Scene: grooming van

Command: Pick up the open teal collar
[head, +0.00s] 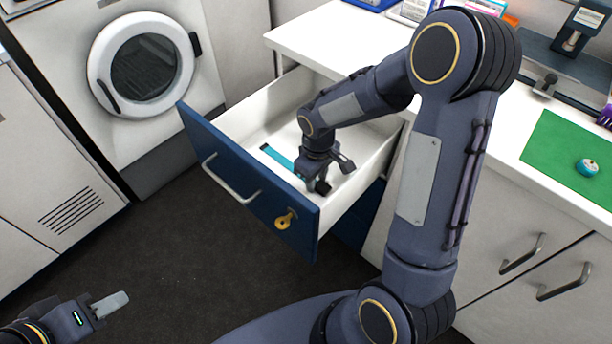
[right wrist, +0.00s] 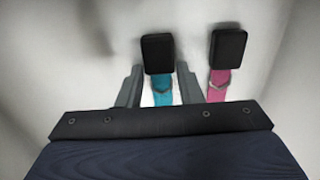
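The teal collar (head: 277,157) lies as a straight strip on the drawer floor in the head view. In the right wrist view the teal collar (right wrist: 162,92) ends in a black block and has a small buckle. My right gripper (head: 318,178) is down inside the drawer over the collar's near part. Its two grey fingers (right wrist: 159,82) stand apart, one on each side of the teal strip, with small gaps. Part of the strip is hidden under the gripper. My left gripper (head: 110,304) is low at the left over the floor, seen edge-on.
A pink collar (right wrist: 218,84) with a similar black block lies right beside the teal one. The open drawer's blue front (head: 240,185) and white side walls surround my right gripper. A white counter (head: 335,40) stands above; dark floor lies in front.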

